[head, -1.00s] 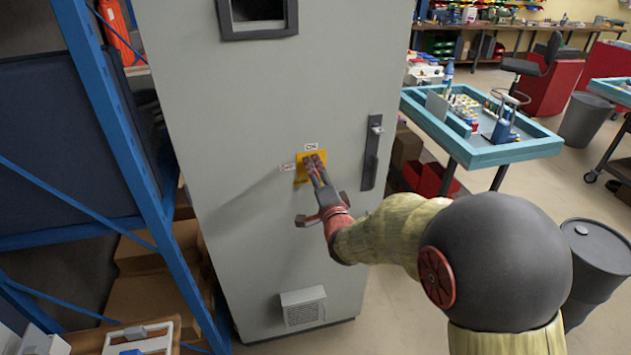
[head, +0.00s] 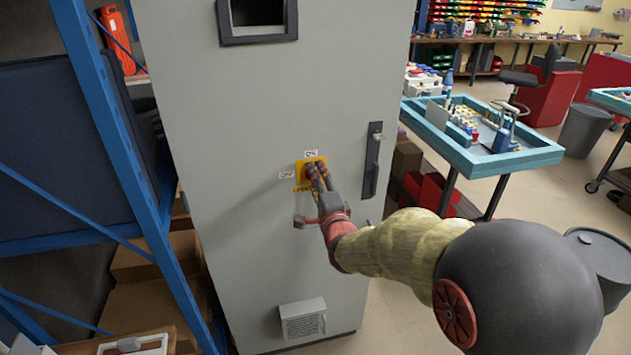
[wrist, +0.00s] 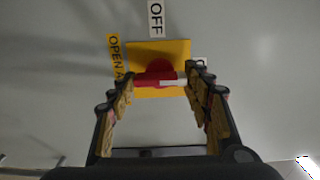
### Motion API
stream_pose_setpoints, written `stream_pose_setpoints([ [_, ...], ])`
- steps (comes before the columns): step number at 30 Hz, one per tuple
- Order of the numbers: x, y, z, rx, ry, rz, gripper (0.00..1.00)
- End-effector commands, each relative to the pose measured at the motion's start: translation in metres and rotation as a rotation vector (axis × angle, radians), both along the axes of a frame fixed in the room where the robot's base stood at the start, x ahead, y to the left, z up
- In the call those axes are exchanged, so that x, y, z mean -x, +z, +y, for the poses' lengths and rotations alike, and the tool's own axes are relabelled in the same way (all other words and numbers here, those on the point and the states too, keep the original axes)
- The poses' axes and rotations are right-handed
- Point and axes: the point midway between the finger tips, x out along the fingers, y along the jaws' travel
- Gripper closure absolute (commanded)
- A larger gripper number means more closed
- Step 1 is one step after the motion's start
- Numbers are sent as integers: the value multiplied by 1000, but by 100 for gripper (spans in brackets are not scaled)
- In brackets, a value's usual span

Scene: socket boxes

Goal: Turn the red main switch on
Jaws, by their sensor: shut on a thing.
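The red main switch (wrist: 158,76) sits on a yellow plate (wrist: 177,49) on the grey cabinet door. Its red handle lies level in the wrist view, with a white mark at its right end pointing toward a partly hidden label (wrist: 201,61). An OFF label (wrist: 156,18) is above the plate there. In the head view the ON label (head: 311,153) is above the plate and the OFF label (head: 287,174) left of it. My gripper (wrist: 162,79) is shut on the handle, one finger at each end. In the head view the fingers cover most of the switch.
The grey cabinet (head: 240,120) has a black door handle (head: 371,165) right of the switch and a vent (head: 303,320) below. A blue rack (head: 125,150) stands close on the left. A teal-edged table (head: 490,160) is at the right.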

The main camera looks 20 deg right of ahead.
Motion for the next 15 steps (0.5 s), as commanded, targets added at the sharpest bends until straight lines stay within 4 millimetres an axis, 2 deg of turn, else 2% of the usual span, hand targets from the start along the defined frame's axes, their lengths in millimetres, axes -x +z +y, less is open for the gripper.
stream_pose_setpoints([
  [1, 0, -2, 0, -2, -1, 3, 76],
  [2, 0, -2, 0, -2, -1, 3, 49],
  [11, 0, -1, 0, -1, -1, 1, 32],
  [15, 0, -1, 0, 0, 0, 1, 32],
])
